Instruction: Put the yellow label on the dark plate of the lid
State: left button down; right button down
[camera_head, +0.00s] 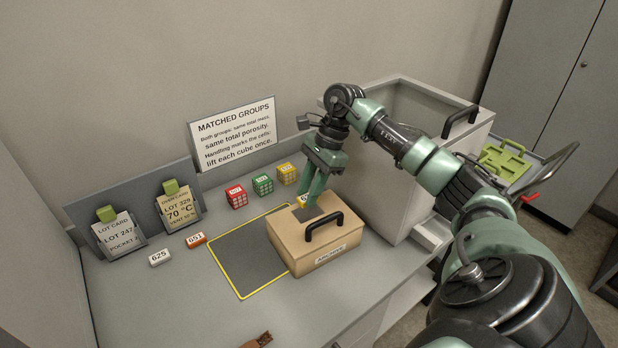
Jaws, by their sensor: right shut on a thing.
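The tan box (300,254) with a lid stands on the bench, partly over the right side of the yellow-edged dark mat. Its lid carries a black handle (324,225) and a small dark plate (308,215) behind it. My right gripper (311,203) points down just over the plate. It is shut on the yellow label (302,201), of which only a small piece shows beside the fingers. I cannot tell whether the label touches the plate. My left gripper is not in view.
Red (236,196), green (262,184) and yellow (287,173) cubes stand behind the mat (240,262). Tags 625 (160,258) and 651 (196,239) lie left, before two card holders. A grey bin (385,185) stands right of the box.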

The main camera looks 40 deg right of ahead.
jog(key=c, duration=1.7)
grip_release()
grip_shut()
